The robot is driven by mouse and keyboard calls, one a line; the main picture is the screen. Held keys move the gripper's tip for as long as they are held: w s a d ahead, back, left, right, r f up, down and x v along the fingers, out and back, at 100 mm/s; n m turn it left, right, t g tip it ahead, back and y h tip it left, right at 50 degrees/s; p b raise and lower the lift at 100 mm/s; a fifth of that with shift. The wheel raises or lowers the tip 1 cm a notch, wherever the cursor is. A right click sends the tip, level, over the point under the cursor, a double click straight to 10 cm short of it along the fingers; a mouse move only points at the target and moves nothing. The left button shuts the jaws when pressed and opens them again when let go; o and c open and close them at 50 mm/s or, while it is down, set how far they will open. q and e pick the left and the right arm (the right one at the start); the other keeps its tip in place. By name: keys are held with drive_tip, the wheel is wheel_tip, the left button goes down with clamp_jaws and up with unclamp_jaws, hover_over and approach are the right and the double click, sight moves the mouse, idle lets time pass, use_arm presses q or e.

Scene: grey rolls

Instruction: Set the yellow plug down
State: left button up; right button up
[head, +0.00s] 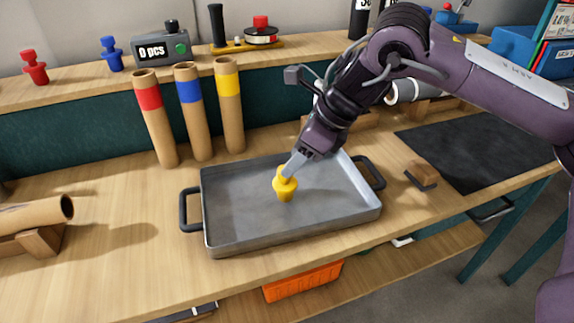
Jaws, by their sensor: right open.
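The yellow plug (285,187) is upright at the middle of the grey metal tray (228,235), which has black handles at both ends. It appears to stand on the tray floor. My right gripper (290,171) reaches down from the upper right, with its fingertips at the top of the plug. It is open, and its fingers partly cover the plug's head. I cannot tell whether they touch the plug. My left gripper is not in view.
Three cardboard tubes with red (149,98), blue (189,91) and yellow (228,84) bands stand behind the tray. Red (35,68) and blue (111,54) plugs sit on the back shelf. A cardboard roll (35,214) lies at left. A black mat (480,150) lies right.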

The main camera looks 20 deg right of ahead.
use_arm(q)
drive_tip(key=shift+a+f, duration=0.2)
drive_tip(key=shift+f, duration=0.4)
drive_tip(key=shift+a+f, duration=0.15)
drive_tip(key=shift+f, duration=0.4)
use_arm(e)
drive_tip(key=v, duration=0.7)
drive_tip(key=shift+r, duration=0.1)
